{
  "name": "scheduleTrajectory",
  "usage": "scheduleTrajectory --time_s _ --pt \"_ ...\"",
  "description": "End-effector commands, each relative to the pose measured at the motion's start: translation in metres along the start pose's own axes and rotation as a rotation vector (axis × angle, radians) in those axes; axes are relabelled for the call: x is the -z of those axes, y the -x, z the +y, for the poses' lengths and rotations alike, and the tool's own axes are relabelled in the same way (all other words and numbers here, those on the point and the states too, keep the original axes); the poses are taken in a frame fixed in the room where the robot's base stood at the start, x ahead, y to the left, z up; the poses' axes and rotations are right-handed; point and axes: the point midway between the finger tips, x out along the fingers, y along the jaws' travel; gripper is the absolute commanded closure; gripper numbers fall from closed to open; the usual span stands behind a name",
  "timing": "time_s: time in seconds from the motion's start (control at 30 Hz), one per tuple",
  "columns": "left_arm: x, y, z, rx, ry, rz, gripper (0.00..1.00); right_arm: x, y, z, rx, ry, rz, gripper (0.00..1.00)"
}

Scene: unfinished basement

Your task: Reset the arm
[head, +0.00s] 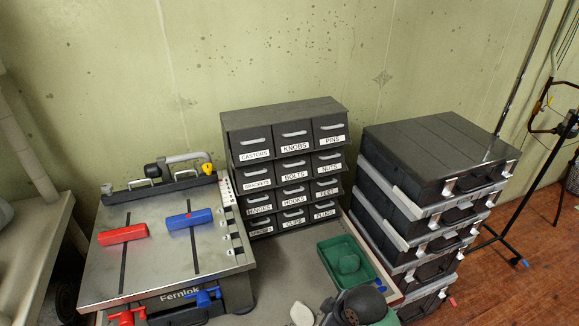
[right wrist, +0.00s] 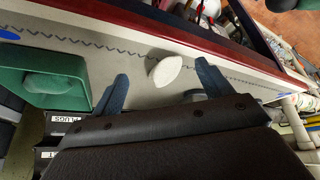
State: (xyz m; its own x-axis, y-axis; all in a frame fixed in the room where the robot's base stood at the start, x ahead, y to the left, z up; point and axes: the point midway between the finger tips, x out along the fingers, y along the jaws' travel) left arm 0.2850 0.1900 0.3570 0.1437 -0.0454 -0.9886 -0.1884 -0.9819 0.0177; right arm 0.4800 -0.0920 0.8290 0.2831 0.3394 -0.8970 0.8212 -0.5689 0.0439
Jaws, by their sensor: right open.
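My right gripper (right wrist: 163,88) shows in the right wrist view, with its two dark blue-grey fingers spread apart. It is open. A pale oval object (right wrist: 165,71) shows between and beyond the fingertips, with no finger visibly touching it. The same pale object (head: 302,313) is at the bottom edge of the head view. A dark grey rounded shape (head: 352,304) stands beside it there; I cannot tell if it is part of my arm or a tool. My left gripper is in neither view.
A green tray (head: 326,254) holds a green rounded item. A labelled drawer cabinet (head: 288,108) stands behind it. Stacked dark cases (head: 435,150) stand at right. A metal work plate (head: 150,255) at left carries a red block (head: 122,235) and a blue block (head: 189,219).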

Motion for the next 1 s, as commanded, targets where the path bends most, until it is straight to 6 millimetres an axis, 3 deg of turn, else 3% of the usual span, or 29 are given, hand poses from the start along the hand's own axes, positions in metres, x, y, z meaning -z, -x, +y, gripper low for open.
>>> scheduleTrajectory --time_s 0.5,1.0 --pt "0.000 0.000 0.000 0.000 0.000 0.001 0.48 -0.108 0.041 -0.029 -0.184 -0.525 -0.096 0.22" --pt "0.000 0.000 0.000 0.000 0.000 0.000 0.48 -0.163 0.067 -0.043 -0.282 -0.732 -0.165 0.22"
